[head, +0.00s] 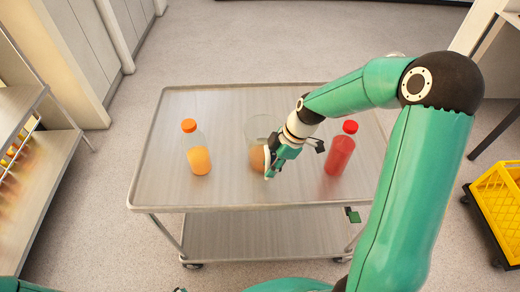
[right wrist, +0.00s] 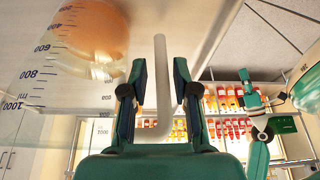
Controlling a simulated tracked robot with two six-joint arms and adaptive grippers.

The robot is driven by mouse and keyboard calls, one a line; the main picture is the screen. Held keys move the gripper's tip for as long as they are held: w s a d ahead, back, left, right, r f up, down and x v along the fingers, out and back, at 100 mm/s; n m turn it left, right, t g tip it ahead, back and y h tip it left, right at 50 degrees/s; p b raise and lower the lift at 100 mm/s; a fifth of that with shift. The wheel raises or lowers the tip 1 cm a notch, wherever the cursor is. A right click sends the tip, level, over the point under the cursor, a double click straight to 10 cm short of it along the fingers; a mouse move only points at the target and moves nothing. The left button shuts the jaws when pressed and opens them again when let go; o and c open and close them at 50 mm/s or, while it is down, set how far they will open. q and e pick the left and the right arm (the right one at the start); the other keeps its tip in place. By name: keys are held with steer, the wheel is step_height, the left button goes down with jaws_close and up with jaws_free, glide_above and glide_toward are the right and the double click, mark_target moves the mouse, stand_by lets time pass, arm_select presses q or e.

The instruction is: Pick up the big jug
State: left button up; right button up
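The big jug (head: 260,126) is a clear measuring jug with some orange juice in the bottom. It stands on the metal table between two bottles. In the right wrist view the jug (right wrist: 70,85), with dark volume marks, fills the left side. My right gripper (head: 269,176) is at the jug's near right side, partly hiding it. In the right wrist view its two fingers (right wrist: 160,70) stand apart on either side of the jug's pale handle (right wrist: 163,85). The left gripper does not show in the head view; a green and black part at the right of the wrist view is unclear.
On the table (head: 225,105), an orange-capped bottle (head: 196,148) stands left of the jug and a red bottle (head: 340,150) close to my right gripper. A shelf (head: 40,165) is at left. A yellow crate (head: 497,205) is at right. The table's back left is clear.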

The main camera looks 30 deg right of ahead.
steer(key=shift+a+f, duration=0.2)
steer(key=shift+f, duration=0.3)
jaws_close()
steer(key=shift+w+r, duration=0.1)
